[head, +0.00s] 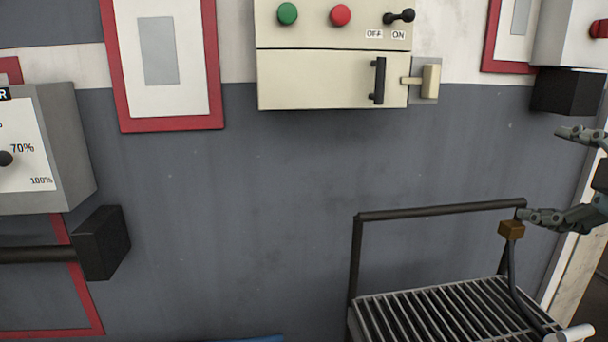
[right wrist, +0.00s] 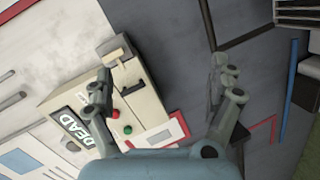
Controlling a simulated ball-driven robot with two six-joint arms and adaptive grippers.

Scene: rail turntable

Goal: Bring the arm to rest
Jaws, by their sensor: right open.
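My right gripper (head: 562,175) is at the right edge of the head view, its two grey fingers spread wide apart with nothing between them. It hangs in front of the wall, with its lower finger near the top right corner of a dark metal frame. In the right wrist view my right gripper (right wrist: 160,92) also shows open and empty, with the wall and a control box beyond the fingers. My left gripper is not in the head view.
A cream control box (head: 320,75) with green and red buttons, a switch and a latch hangs on the wall. A slatted rack (head: 437,211) with a brown block (head: 511,230) stands below right. A grey dial box (head: 62,130) and black block (head: 103,243) are at left.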

